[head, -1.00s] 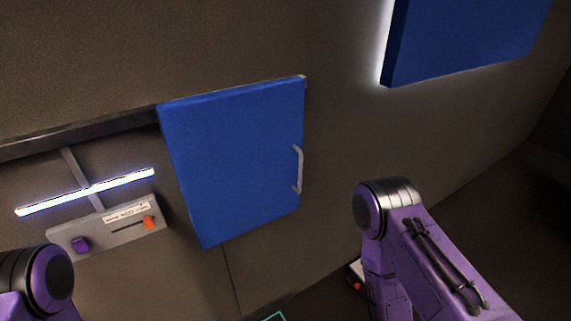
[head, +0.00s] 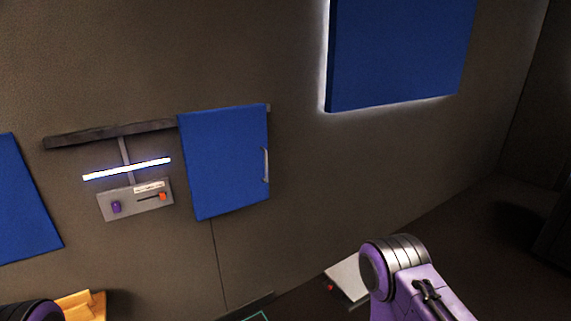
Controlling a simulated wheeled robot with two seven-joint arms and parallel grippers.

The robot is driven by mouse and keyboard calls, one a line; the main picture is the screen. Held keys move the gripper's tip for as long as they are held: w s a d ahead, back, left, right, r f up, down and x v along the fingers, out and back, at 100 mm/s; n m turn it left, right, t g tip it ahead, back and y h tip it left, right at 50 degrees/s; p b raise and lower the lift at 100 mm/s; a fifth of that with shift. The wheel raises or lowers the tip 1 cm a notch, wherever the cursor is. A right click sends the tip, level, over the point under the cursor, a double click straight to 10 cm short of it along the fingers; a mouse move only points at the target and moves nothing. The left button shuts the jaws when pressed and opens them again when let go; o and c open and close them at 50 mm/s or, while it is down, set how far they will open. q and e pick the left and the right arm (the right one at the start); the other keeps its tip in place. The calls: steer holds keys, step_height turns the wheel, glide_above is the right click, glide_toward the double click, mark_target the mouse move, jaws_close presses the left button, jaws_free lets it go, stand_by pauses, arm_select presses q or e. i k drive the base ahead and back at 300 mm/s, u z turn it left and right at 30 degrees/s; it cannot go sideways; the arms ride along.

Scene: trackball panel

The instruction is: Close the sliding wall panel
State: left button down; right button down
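The sliding wall panel (head: 226,165) is a blue slab in the head view, left of the middle. It hangs at the right end of a dark rail (head: 105,133) and has a pale vertical handle (head: 265,165) near its right edge. Left of it the wall is uncovered, showing a lit white bar (head: 127,168) and a grey control box (head: 135,199) with a purple knob and an orange slider. My purple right arm shows at the lower right and a bit of my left arm at the lower left corner. Neither gripper is in view, and nothing visible touches the panel.
A larger backlit blue panel (head: 400,52) is on the wall at upper right. Another blue panel (head: 22,200) is at the left edge. A yellow-orange object (head: 83,305) and a whitish surface (head: 350,278) are low in view.

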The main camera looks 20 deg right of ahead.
mark_target(225, 150)
steer(key=z, duration=0.5)
steer(key=i, duration=0.65)
steer(key=z, duration=0.5)
steer(key=i, duration=1)
steer(key=u, duration=0.45)
